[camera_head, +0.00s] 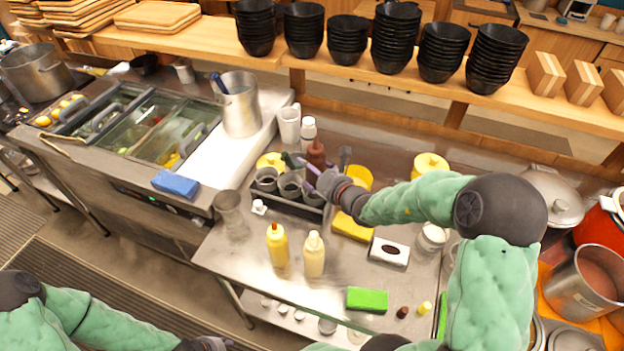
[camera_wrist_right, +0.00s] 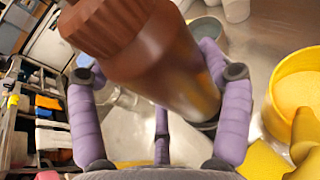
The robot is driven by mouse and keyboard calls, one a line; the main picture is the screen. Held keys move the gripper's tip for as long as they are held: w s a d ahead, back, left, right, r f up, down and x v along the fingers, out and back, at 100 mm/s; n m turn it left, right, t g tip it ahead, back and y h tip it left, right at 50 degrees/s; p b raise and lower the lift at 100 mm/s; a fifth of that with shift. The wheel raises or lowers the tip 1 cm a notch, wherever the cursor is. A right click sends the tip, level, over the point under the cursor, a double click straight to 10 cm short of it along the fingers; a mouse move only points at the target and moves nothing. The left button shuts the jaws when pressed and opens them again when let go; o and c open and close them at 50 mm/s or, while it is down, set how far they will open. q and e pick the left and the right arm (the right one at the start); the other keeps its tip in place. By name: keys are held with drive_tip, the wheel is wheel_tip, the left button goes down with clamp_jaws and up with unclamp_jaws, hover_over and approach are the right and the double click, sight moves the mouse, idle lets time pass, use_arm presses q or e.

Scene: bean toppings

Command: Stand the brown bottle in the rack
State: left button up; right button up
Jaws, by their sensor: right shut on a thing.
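The brown bottle (camera_head: 316,153) shows just above my right gripper (camera_head: 312,178) in the head view. In the right wrist view the bottle (camera_wrist_right: 172,65) fills the space between the purple fingers of this gripper (camera_wrist_right: 160,112), which is shut on it. The dark rack (camera_head: 302,209) with grey round holders stands on the steel table, just left of and below this gripper in the picture. I cannot tell whether the bottle's base touches anything. My left gripper (camera_head: 215,344) is at the bottom edge of the head view, mostly cut off.
Yellow bottles (camera_head: 277,245) stand in front of the rack. A white bottle (camera_head: 308,130) and a white jug (camera_head: 289,125) stand behind it.

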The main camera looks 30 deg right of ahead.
sight(312, 177)
drive_tip(key=shift+w+d+f+b, duration=0.15)
drive_tip(key=shift+f+b, duration=0.15)
drive_tip(key=shift+f, duration=0.6)
drive_tip(key=shift+w+a+f+b, duration=0.15)
drive_tip(key=shift+f+b, duration=0.1)
drive_tip(key=shift+f, duration=0.6)
drive_tip(key=shift+d, duration=0.1)
drive_tip(key=shift+f+b, duration=0.35)
drive_tip(key=shift+f, duration=0.1)
drive_tip(key=shift+f, duration=0.2)
drive_tip(key=o, duration=0.6)
drive_tip(key=shift+o, duration=0.2)
drive_tip(key=shift+f, duration=0.1)
